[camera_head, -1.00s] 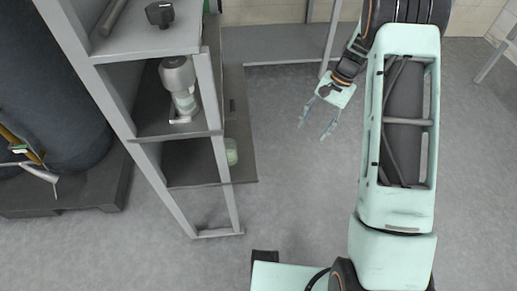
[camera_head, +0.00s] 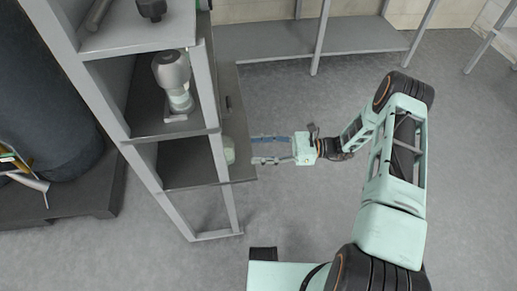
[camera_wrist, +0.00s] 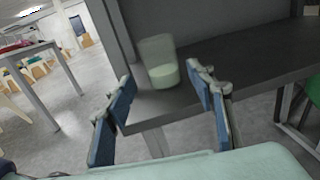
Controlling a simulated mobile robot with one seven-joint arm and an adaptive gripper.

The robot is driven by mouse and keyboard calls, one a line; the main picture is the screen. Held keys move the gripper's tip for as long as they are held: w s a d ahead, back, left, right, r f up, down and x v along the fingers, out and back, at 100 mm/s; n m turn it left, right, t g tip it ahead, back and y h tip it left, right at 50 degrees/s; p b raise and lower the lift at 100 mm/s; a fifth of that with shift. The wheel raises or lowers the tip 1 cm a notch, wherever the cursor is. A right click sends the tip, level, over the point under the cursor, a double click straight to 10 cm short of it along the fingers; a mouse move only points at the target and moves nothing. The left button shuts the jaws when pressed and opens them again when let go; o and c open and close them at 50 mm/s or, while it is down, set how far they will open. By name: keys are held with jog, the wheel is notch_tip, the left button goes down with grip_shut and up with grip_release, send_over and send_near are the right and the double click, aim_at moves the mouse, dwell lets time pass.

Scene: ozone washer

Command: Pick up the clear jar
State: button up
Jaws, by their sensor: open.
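The clear jar (camera_wrist: 160,66) stands upright near the edge of a dark shelf board in the wrist view, with pale green contents in its lower part. In the head view the jar (camera_head: 229,151) is partly hidden behind a shelf post. My gripper (camera_head: 252,150) is open and level with the jar, just to its right, with its fingers pointing at it. In the wrist view my gripper (camera_wrist: 163,88) has its two blue-padded fingers spread wide, with the jar beyond and between them. Nothing is between the pads.
The grey shelf rack (camera_head: 215,115) has an upright post close to the jar. A grey device (camera_head: 174,82) stands on the shelf above. A low bench (camera_head: 262,42) is at the back. The floor right of the rack is open.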

aim_at(226, 152)
jog(key=a, duration=0.7)
jog(key=s+a+b, duration=0.1)
jog(key=a, duration=0.2)
jog(key=shift+a, duration=0.4)
jog(key=c, duration=1)
jog(key=shift+c, duration=0.2)
jog(key=shift+d, duration=0.1)
